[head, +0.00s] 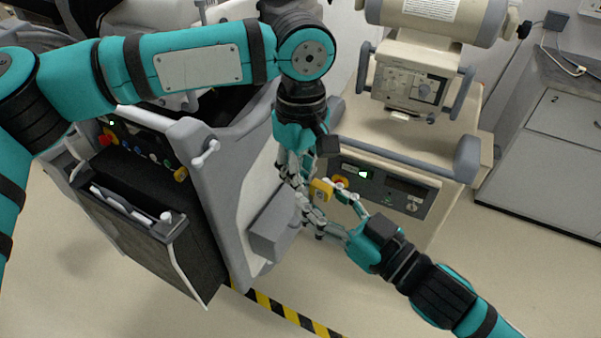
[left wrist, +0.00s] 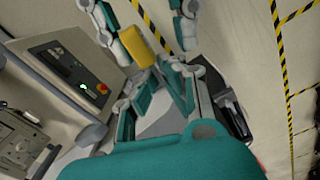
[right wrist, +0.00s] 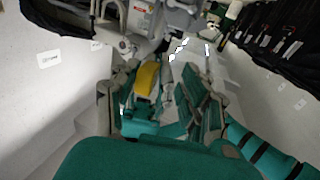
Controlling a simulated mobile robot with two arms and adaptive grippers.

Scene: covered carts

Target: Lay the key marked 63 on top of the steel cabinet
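A yellow key tag (head: 321,189) hangs in the air between my two grippers; I cannot read any number on it. It also shows in the left wrist view (left wrist: 137,46) and the right wrist view (right wrist: 147,80). My left gripper (head: 303,182) comes from above, its fingertips close together at the tag's end, seemingly shut on it; the contact is partly hidden. My right gripper (head: 328,212) comes from the lower right, its fingers spread on either side of the tag, nearer one finger. A pale grey cabinet (head: 555,165) with a label "2" stands at the right.
A beige machine (head: 415,85) on a cart with a control panel (head: 385,188) stands just behind the grippers. A grey and black cart (head: 150,225) stands at the left. Yellow-black tape (head: 290,312) marks the floor. Open floor lies at the lower right.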

